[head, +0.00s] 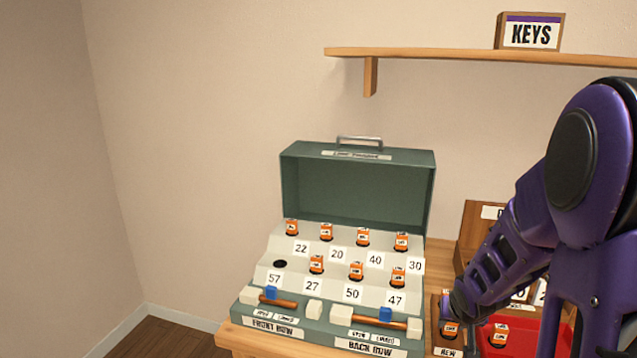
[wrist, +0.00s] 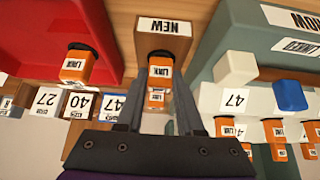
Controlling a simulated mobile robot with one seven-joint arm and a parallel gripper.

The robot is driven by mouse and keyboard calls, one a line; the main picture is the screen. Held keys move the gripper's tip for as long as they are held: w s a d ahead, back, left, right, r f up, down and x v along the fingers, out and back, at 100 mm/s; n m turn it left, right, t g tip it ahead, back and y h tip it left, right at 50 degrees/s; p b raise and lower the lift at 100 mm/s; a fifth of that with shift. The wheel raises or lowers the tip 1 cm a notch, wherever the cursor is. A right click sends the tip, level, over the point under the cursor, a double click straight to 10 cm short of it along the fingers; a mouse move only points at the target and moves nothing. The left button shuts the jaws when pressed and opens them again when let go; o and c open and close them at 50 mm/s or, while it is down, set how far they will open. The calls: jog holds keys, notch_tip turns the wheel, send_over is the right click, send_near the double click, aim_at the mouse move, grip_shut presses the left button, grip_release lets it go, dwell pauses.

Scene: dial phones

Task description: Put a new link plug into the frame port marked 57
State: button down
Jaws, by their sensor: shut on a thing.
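Port 57 of the frame (head: 280,264) is an empty dark hole at the left of the front row, above its 57 label. My gripper (head: 449,306) is low over the wooden holder marked NEW (head: 448,349), right of the frame. In the wrist view, my gripper (wrist: 160,78) is shut on an orange link plug (wrist: 160,70), which is still at the NEW holder (wrist: 164,26). A second orange plug shape (wrist: 155,98) shows just below it between the fingers. The fingertips' contact is partly hidden.
The green frame case (head: 358,185) stands open, its other ports filled with orange plugs. White blocks and blue-marked sliders (head: 271,292) line its front. A red tray (head: 468,342) with an orange plug (head: 497,336) lies right of the holder. A shelf (head: 470,54) hangs above.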

aim_at(448, 337)
notch_tip(448, 337, up, 7)
jog(key=p, duration=0.6)
jog(key=shift+p, duration=0.4)
jog(key=shift+r, duration=0.1)
dwell(0.7)
